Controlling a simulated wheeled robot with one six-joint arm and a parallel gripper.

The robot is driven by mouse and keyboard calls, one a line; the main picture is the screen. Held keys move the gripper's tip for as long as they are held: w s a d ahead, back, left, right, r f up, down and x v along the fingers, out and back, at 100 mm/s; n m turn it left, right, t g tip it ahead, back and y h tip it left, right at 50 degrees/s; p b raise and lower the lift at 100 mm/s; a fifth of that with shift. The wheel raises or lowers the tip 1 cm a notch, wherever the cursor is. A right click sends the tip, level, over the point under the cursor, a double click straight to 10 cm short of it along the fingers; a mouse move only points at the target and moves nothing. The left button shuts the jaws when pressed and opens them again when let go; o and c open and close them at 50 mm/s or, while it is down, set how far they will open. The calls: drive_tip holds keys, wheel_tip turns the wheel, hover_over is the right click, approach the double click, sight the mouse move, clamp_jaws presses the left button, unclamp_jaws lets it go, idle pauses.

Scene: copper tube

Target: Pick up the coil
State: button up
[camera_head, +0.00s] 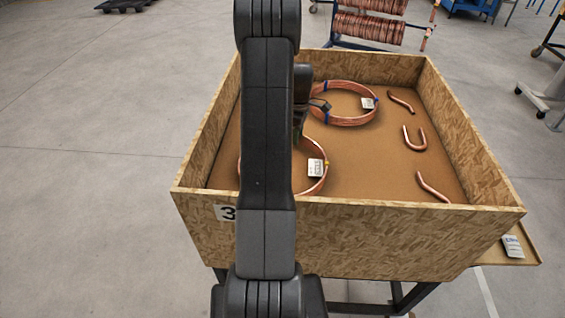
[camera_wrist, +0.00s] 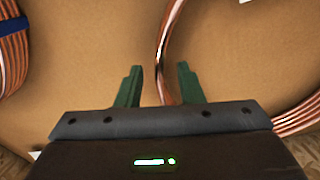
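Two copper coils lie flat in a wooden crate (camera_head: 340,238). The rear coil (camera_head: 345,120) has blue ties and a white tag. The front coil (camera_head: 322,183) has a yellow tie and a white tag, and my arm hides much of it. My gripper (camera_wrist: 160,72) is over the crate, at the front coil's far rim, mostly hidden by my arm in the head view. In the wrist view its green fingers are open, with a copper strand (camera_wrist: 161,50) running between them. I cannot tell whether either finger touches it.
Several bent copper pieces, such as a U-shaped one (camera_head: 414,138), lie along the crate's right side. The crate walls rise around the coils. A blue-tied coil (camera_wrist: 14,55) shows at the wrist view's left edge. A rack of copper coils (camera_head: 370,25) stands behind.

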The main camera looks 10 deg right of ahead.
drive_tip(key=shift+f, duration=0.55)
clamp_jaws()
drive_tip(key=shift+r, duration=0.1)
